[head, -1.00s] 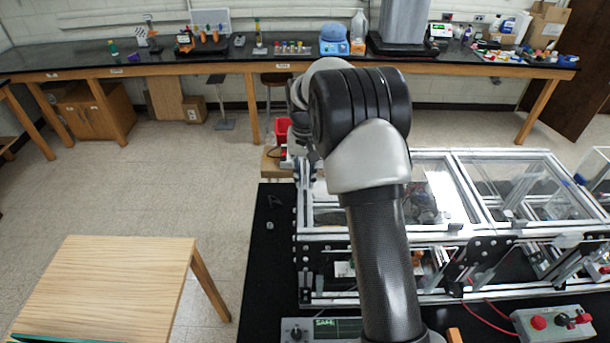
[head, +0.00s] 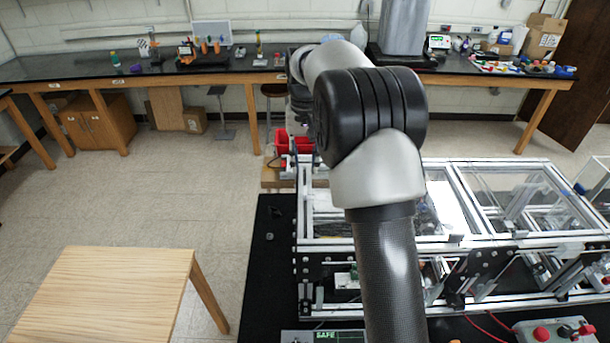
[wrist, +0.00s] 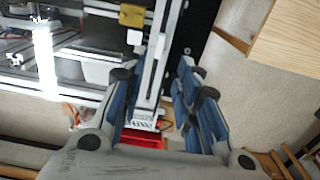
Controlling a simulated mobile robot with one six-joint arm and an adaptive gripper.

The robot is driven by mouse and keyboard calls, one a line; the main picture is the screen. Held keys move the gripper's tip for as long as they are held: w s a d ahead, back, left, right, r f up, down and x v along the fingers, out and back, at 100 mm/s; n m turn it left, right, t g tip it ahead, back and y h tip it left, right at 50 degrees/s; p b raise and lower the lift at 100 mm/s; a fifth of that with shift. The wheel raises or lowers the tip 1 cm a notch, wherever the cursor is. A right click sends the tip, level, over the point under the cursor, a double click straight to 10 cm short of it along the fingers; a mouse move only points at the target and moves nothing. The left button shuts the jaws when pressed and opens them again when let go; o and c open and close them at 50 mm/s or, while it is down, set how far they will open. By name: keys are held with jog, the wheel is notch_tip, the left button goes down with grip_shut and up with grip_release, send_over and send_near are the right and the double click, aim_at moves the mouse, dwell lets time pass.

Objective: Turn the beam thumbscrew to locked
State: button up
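The beam thumbscrew cannot be picked out with certainty in either view. The aluminium extrusion frame (head: 447,240) stands on the black table, with clear panels on top. In the wrist view, a pale extrusion beam (wrist: 153,72) runs between my gripper's fingers in the picture, and a yellow block (wrist: 132,15) sits beside it near the top edge. My gripper (wrist: 160,62) has its blue-padded fingers spread apart with nothing held between them. Whether it touches the beam is unclear. In the head view, my arm hides most of the gripper and part of the frame's left end.
A red bin (head: 283,143) stands beyond the frame. A long bench (head: 150,74) lines the wall.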

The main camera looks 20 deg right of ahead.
jog(key=shift+r, duration=1.25)
jog(key=s+a+f+n+t+b, duration=0.15)
jog(key=s+a+b, duration=0.25)
jog(key=s+b, duration=0.4)
jog(key=s+a+f+n+t+b, duration=0.15)
jog(key=s+a+b, duration=0.35)
jog(key=s, duration=0.6)
jog(key=s+a+f+n+t+b, duration=0.1)
jog(key=s+a+f+b, duration=0.2)
jog(key=s+f+b, duration=0.7)
jog(key=s+f, duration=0.5)
jog(key=shift+s+f+n+t, duration=0.2)
jog(key=shift+s+n+t, duration=0.1)
jog(key=shift+s+n, duration=0.1)
